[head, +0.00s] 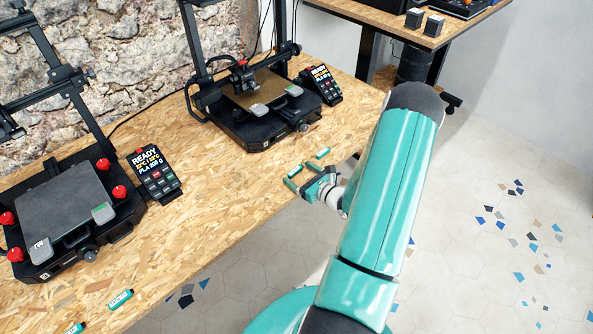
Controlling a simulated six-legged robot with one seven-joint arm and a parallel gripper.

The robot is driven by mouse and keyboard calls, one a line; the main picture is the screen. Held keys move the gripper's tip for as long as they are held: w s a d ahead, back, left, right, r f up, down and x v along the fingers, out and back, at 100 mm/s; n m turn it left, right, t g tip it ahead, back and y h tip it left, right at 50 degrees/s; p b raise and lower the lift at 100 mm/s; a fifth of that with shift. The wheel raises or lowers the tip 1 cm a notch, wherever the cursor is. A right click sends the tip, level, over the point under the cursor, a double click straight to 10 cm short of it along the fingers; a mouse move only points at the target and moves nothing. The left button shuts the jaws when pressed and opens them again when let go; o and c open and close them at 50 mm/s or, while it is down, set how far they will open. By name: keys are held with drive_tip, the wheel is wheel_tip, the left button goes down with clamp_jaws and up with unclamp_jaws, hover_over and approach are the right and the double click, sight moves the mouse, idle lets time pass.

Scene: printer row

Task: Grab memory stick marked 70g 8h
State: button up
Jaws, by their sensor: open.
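Several small teal sticks with pale labels lie on the wooden table. One memory stick (322,153) lies just beyond my gripper, and another stick (295,171) lies close by the fingertips. Another stick (121,299) lies at the front left, with one more stick (76,328) at the bottom edge. Their markings are too small to read, so I cannot tell which is 70g 8h. My gripper (309,180) is open at the table's front edge, near the two farther sticks. I cannot tell whether it touches the nearer one. My arm hides part of the table edge.
A black printer (255,110) with a display (322,84) stands behind the sticks. A second printer (68,205), with red knobs and its own display (154,173), stands at left.

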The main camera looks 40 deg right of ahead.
drive_tip(key=shift+w+f, duration=0.1)
drive_tip(key=shift+w, duration=0.15)
drive_tip(key=c, duration=1.1)
drive_tip(key=shift+o, duration=0.2)
